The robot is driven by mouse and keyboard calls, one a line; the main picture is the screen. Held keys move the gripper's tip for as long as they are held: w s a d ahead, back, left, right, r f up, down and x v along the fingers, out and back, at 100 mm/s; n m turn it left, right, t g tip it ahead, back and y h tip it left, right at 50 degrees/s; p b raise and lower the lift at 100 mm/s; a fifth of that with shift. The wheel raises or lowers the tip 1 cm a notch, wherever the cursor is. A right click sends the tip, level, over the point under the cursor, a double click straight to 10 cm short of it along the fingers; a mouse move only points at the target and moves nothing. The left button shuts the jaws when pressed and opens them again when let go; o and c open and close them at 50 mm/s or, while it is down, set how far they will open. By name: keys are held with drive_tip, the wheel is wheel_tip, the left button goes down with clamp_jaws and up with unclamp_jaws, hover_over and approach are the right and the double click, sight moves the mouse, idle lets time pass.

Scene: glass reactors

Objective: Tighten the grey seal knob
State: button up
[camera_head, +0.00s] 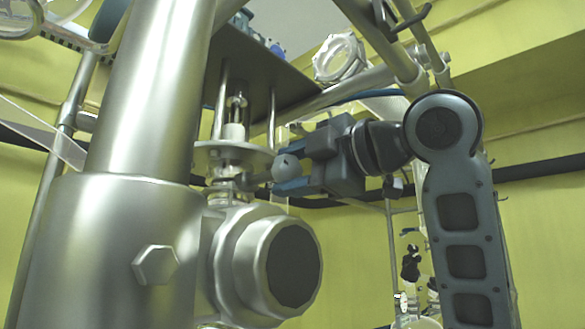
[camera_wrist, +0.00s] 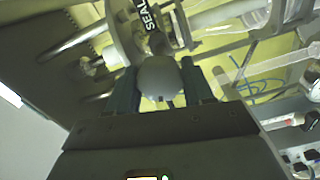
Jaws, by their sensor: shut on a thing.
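The grey seal knob (camera_wrist: 160,77) is a round grey ball between the two fingers of my gripper (camera_wrist: 160,92) in the wrist view. A dark label reading "SEAL" (camera_wrist: 152,18) is just beyond it. In the head view the knob (camera_head: 287,167) shows at the fingertips of my gripper (camera_head: 290,178), beside a metal flange (camera_head: 232,158) on a vertical shaft. My gripper comes in from the right and is shut on the knob. The far finger is mostly hidden in the head view.
A large steel column (camera_head: 150,100) fills the left of the head view. A round valve body (camera_head: 265,262) sits below the gripper. A dark plate (camera_head: 250,70) hangs above, with metal frame rods (camera_head: 350,90) around it. Glassware (camera_head: 410,265) stands behind at lower right.

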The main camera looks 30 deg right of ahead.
drive_tip(key=m, duration=0.4)
drive_tip(key=shift+m+p, duration=0.3)
drive_tip(key=shift+p, duration=0.05)
drive_tip(key=m+p, duration=0.1)
drive_tip(key=m, duration=0.2)
drive_tip(key=shift+f+m, duration=0.1)
drive_tip(key=shift+m, duration=0.3)
drive_tip(key=m, duration=0.3)
drive_tip(key=shift+f+m+p, duration=0.1)
drive_tip(key=shift+m+p, duration=0.2)
drive_tip(key=m, duration=0.3)
drive_tip(key=shift+a, duration=0.1)
drive_tip(key=m, duration=0.7)
drive_tip(key=shift+a+m, duration=0.1)
drive_tip(key=shift+m, duration=0.3)
drive_tip(key=m, duration=0.3)
drive_tip(key=shift+m, duration=2.5)
